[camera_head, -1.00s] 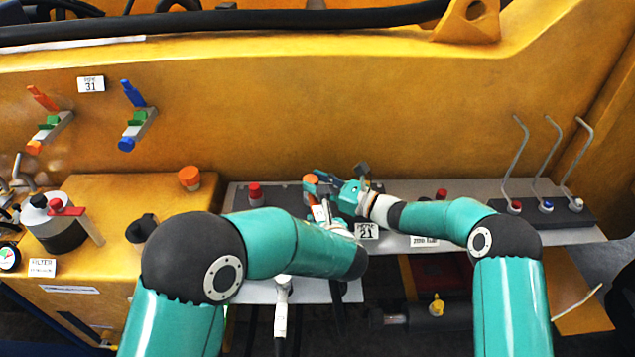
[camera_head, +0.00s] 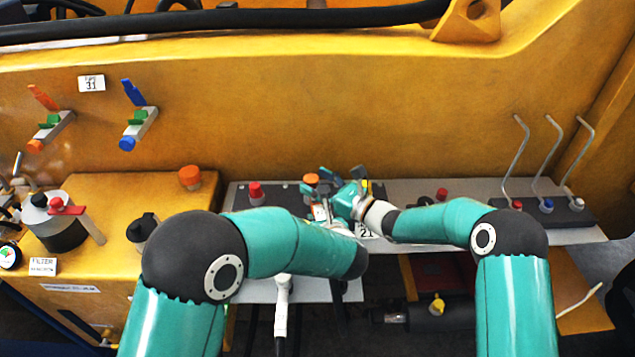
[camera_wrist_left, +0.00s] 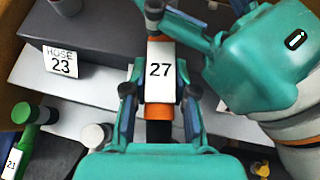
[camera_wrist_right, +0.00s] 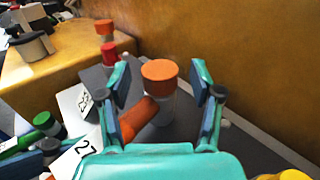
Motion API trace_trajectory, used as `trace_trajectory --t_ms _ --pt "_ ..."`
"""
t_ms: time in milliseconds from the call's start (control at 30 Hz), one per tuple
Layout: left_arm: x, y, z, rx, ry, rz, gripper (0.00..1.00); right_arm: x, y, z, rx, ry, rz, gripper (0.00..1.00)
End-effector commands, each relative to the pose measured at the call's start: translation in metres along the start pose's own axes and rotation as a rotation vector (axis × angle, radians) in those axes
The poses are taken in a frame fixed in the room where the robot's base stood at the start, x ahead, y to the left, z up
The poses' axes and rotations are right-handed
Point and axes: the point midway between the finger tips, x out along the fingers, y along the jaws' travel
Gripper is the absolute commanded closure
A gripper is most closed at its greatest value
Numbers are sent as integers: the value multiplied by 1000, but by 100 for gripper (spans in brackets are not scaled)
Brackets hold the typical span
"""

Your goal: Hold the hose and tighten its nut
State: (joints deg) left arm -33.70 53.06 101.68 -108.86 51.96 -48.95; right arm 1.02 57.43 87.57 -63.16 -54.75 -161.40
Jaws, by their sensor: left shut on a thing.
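The hose, with a white label 27 (camera_wrist_left: 160,72) and orange bands, runs upright through the left wrist view. My left gripper (camera_wrist_left: 160,92) is shut on the hose; in the head view it (camera_head: 322,208) is low over the grey panel. My right gripper (camera_wrist_right: 164,82) is open, its fingers spread on both sides of an orange cap (camera_wrist_right: 158,70) on a pale post. An orange cylinder (camera_wrist_right: 139,114), seemingly the hose's end piece, slants up to the post from the lower left. Whether they touch is unclear. The head view shows my right gripper (camera_head: 343,174) beside the cap.
A dark block with a HOSE 23 label (camera_wrist_left: 61,61) and a green-ended hose (camera_wrist_right: 45,121) lie close by. A red knob (camera_head: 255,192) stands left of the grippers. Bent levers (camera_head: 540,165) stand at the right. The yellow wall (camera_wrist_right: 255,60) rises behind.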

Motion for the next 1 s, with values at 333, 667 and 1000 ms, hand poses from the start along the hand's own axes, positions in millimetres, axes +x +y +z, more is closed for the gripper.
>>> trace_trajectory --t_ms 333,667,1000 --pt "0 0 1 -1 -2 0 100 -8 -1 0 1 1 -1 35" --pt "0 0 1 -1 -1 0 100 -66 -2 0 3 1 -3 35" --pt "0 0 1 -1 -1 0 100 -115 -1 -2 2 1 0 35"
